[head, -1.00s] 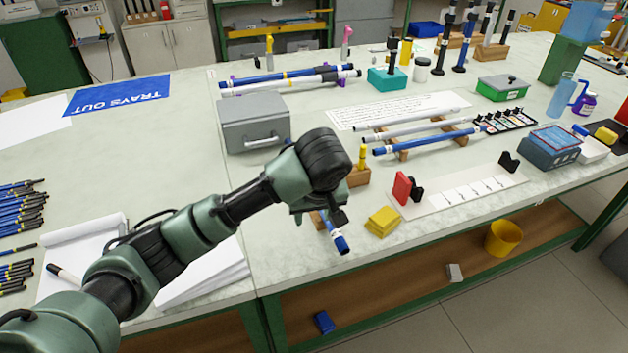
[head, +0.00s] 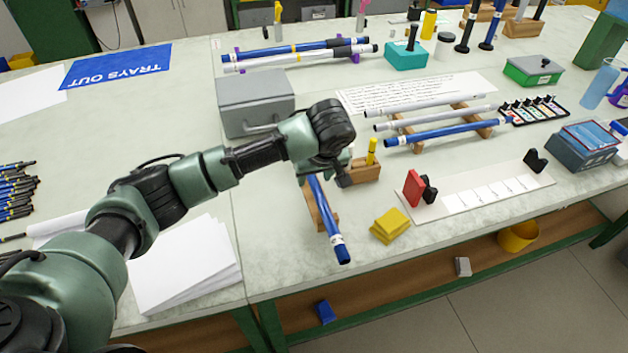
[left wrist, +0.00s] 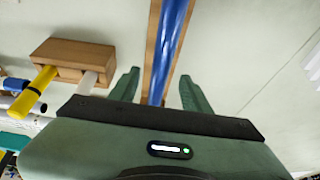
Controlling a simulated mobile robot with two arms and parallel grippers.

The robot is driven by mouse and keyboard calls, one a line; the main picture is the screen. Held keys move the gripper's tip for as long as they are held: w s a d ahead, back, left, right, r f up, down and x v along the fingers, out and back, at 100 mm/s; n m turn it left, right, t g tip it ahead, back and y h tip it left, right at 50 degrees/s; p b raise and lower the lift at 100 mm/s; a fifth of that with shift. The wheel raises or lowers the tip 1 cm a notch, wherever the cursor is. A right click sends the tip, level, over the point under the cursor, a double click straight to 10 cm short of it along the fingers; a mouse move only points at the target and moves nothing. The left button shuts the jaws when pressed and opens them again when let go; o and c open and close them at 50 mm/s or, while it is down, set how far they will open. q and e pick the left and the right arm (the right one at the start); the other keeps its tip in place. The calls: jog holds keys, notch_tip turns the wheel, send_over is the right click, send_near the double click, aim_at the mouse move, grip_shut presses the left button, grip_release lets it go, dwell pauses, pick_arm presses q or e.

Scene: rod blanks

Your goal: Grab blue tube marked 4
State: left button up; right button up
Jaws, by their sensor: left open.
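A blue tube (head: 333,226) with a white label near its front end lies on a wooden rest (head: 320,210) near the table's front edge. I cannot read a number on it. My left gripper (head: 324,175) is over the tube's rear part, which it hides. In the left wrist view the open left gripper (left wrist: 158,88) has one finger on each side of the blue tube (left wrist: 167,45), with gaps to both. Another blue tube (head: 440,132) lies on the wooden rack (head: 404,130) to the right, its mark also unreadable. My right gripper is not in view.
A wooden block (head: 366,172) holding a yellow peg (head: 371,152) stands close to the right of my gripper. Yellow pads (head: 390,225) and a white board with a red block (head: 413,188) lie farther right. A grey box (head: 255,103) stands behind.

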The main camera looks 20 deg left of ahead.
pick_arm(q)
jog(key=shift+w+a+f, duration=0.15)
jog(key=shift+f, duration=0.45)
grip_shut()
jog(key=shift+r, duration=0.1)
